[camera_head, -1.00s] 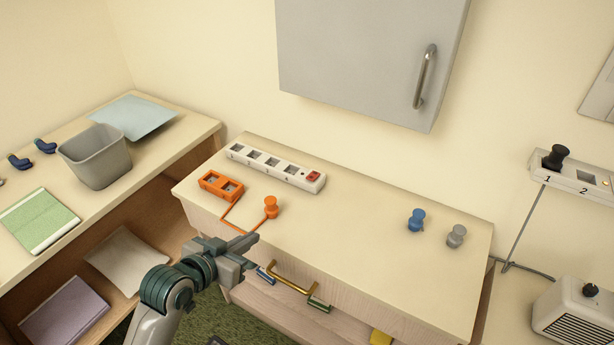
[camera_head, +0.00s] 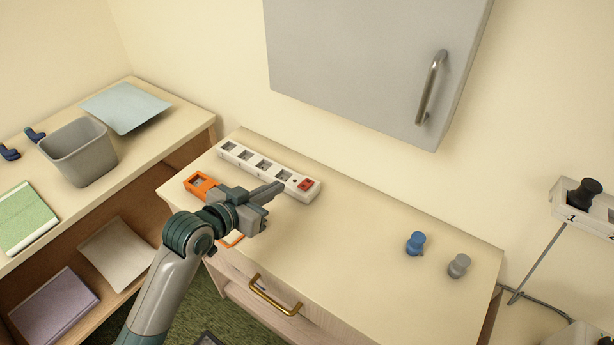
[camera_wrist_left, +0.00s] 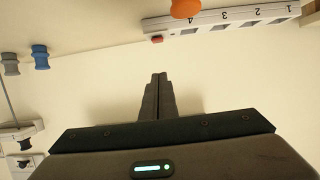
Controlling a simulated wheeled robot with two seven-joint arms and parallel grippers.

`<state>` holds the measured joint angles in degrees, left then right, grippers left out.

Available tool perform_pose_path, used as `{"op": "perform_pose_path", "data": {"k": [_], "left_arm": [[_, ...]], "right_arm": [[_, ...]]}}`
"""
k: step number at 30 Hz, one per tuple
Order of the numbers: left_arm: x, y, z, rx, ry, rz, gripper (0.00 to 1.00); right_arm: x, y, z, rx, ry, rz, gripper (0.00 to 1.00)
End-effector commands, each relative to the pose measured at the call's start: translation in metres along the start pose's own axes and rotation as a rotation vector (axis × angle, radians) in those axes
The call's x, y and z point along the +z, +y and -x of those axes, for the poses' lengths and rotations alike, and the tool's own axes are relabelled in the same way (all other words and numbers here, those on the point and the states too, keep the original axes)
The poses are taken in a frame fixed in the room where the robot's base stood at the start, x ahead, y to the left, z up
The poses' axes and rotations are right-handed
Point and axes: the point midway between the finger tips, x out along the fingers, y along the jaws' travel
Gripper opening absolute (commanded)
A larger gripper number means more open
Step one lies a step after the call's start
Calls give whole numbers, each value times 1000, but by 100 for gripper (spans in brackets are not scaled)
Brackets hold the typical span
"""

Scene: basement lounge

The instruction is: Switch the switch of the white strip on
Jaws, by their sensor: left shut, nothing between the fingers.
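The white strip (camera_head: 262,163) lies on the cabinet top near the wall, with a row of sockets and a red switch (camera_head: 305,184) at its right end. In the left wrist view the strip (camera_wrist_left: 264,20) runs along the top, its numbered sockets upside down, and the red switch (camera_wrist_left: 157,39) is at its left end. My left gripper (camera_head: 278,188) is shut and empty, its fingertips just left of the switch in the head view and apart from it in the wrist view. Which way the switch is tipped is too small to tell. My right gripper is in neither view.
An orange socket block (camera_head: 199,184) is partly behind my gripper; an orange plug (camera_wrist_left: 186,8) shows in the wrist view. A grey wall cupboard (camera_head: 360,65) hangs above.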

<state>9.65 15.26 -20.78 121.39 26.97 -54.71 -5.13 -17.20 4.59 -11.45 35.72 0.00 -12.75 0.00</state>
Motion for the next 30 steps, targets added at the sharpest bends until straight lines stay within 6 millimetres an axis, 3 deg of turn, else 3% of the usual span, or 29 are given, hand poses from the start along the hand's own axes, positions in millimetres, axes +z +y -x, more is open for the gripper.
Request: {"op": "perform_pose_path", "data": {"k": [20, 30], "left_arm": [[-1, 0, -6, 1, 0, 0, 0], [-3, 0, -45, 1, 0, 3, 0]], "right_arm": [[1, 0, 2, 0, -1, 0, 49], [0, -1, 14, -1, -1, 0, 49]]}}
